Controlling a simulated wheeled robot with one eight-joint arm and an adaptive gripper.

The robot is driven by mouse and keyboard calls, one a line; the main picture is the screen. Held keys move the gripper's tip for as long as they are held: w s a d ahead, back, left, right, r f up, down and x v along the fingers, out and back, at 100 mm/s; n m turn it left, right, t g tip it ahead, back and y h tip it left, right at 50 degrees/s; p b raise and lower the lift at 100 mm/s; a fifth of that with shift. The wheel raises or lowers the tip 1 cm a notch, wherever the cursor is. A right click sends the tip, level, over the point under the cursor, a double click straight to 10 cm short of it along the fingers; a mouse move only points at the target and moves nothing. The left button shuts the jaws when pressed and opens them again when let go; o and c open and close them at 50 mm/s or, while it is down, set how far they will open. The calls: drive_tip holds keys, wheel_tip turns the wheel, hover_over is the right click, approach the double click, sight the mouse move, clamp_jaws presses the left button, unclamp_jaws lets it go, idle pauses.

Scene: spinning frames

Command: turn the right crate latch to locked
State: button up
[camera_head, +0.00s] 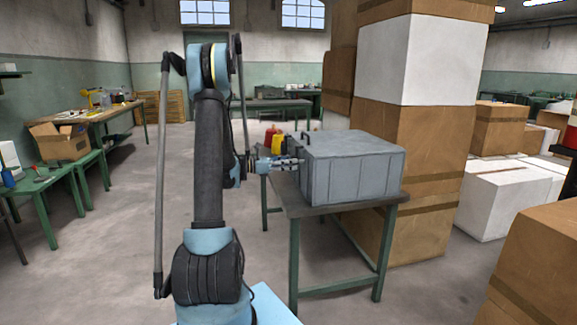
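A grey ribbed crate (350,182) with a closed flat top stands on a green-legged table (370,206). A small dark upright piece (307,139) shows at the crate's far left edge; I cannot tell whether it is a latch. The right latch cannot be made out, nor its position. My arm stands in front, and my gripper (294,163) points right at the crate's left side, very close to it. I cannot tell whether it touches the crate or a latch. Its fingers are too small to show whether they are open or shut.
Red (271,138) and yellow (278,146) containers stand behind my gripper. Tall stacked boxes (425,150) rise just behind and right of the crate. A cardboard box (540,262) is at the front right. Floor to the left is open, up to the green benches (78,166).

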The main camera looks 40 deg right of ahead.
drive_tip(key=v, duration=1.2)
drive_tip(key=shift+f, duration=0.1)
drive_tip(key=s+a+f+m+t+y, duration=0.3)
drive_tip(key=s+a, duration=0.5)
drive_tip(key=a, duration=0.5)
drive_tip(key=s+a+f+m+t+y, duration=0.3)
drive_tip(key=s+a+m+y, duration=0.3)
drive_tip(key=a, duration=0.7)
drive_tip(key=s+a+f+m+t+y, duration=0.3)
drive_tip(key=s+a+y, duration=0.4)
drive_tip(key=s+a, duration=0.4)
drive_tip(key=a+m, duration=0.1)
drive_tip(key=a, duration=0.2)
drive_tip(key=shift+s+f+m+y, duration=0.3)
drive_tip(key=shift+s+f, duration=0.05)
drive_tip(key=shift+f, duration=0.05)
